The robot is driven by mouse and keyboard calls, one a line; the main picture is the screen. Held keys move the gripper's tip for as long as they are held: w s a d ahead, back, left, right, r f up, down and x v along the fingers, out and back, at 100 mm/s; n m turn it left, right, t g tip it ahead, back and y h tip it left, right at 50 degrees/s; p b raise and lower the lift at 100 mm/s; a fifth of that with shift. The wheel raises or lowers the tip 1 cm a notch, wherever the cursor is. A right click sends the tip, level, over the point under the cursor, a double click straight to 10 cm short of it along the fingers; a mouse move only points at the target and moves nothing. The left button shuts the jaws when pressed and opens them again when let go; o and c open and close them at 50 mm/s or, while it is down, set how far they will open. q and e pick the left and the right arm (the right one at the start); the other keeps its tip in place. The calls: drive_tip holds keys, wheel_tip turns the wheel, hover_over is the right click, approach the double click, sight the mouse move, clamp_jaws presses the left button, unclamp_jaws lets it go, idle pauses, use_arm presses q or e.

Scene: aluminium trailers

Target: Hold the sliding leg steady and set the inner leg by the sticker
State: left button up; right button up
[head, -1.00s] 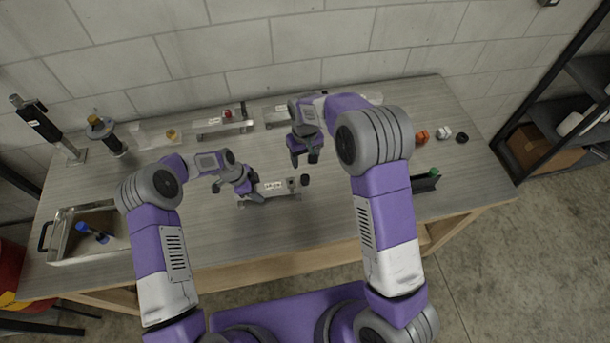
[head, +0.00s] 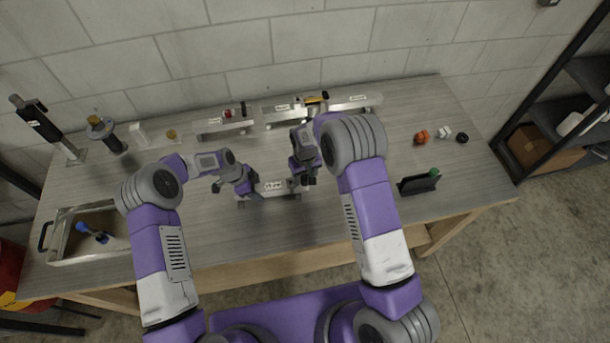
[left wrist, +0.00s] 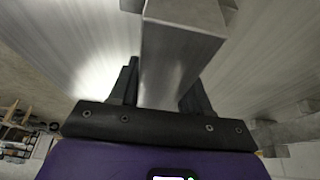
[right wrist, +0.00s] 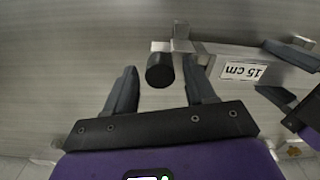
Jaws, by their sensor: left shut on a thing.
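My right gripper (head: 309,181) is open at the leg's right end. In the right wrist view its fingers (right wrist: 160,82) stand either side of a black round end piece (right wrist: 160,70), with gaps visible. The right gripper hides this end in the head view.
Several aluminium rails (head: 345,105) lie along the back. A metal tray (head: 60,220) holding a blue-handled tool is at the left. A black holder (head: 405,188) with a green-topped item stands right. Orange (head: 421,137), white and black small parts lie far right.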

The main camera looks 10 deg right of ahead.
clamp_jaws()
drive_tip(key=shift+d, duration=0.1)
drive_tip(key=d, duration=0.5)
drive_tip(key=shift+s, duration=0.2)
drive_tip(key=shift+a, duration=0.1)
drive_tip(key=shift+o, duration=0.7)
unclamp_jaws()
drive_tip(key=shift+r, duration=0.1)
